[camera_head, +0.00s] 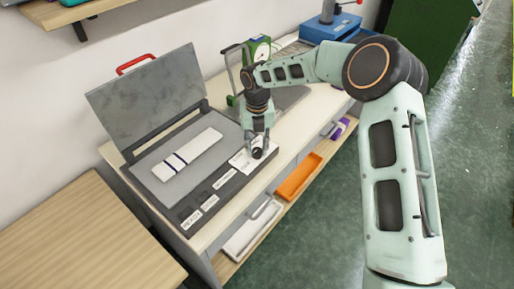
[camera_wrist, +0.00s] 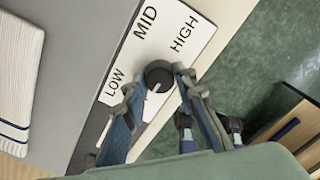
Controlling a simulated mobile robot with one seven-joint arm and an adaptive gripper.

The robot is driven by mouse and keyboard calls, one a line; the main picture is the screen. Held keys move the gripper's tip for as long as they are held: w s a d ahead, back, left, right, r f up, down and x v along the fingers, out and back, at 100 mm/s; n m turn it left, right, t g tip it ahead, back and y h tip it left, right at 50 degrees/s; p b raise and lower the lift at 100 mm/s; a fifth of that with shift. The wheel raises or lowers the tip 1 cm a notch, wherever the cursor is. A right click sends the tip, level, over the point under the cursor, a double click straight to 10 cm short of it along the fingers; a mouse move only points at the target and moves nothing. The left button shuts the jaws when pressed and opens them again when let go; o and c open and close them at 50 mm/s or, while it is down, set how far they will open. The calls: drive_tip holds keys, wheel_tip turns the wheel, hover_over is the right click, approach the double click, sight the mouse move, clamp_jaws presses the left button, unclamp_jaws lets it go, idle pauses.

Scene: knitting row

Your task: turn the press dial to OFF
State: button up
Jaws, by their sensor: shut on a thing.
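The press (camera_head: 185,190) stands open on the counter, its grey lid (camera_head: 150,98) raised. Its black dial (camera_head: 257,153) is at the front right corner of the panel. A short white mark on the dial points toward the bottom of that view, slightly left. No OFF label can be read; my fingers cover part of the plate. My gripper (camera_head: 257,145) points down over the dial, a finger on either side, shut on it.
A white folded knit piece with dark stripes (camera_head: 187,153) lies on the press bed. A green machine (camera_head: 255,50) and a blue one (camera_head: 330,27) stand behind. An orange tray (camera_head: 298,177) and a white tray (camera_head: 250,230) are on the shelf below. A wooden table (camera_head: 85,240) is at left.

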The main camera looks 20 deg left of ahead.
sight(257, 150)
drive_tip(key=o, duration=1.2)
drive_tip(key=shift+c, duration=0.2)
drive_tip(key=shift+r, duration=0.1)
wheel_tip(257, 150, up, 12)
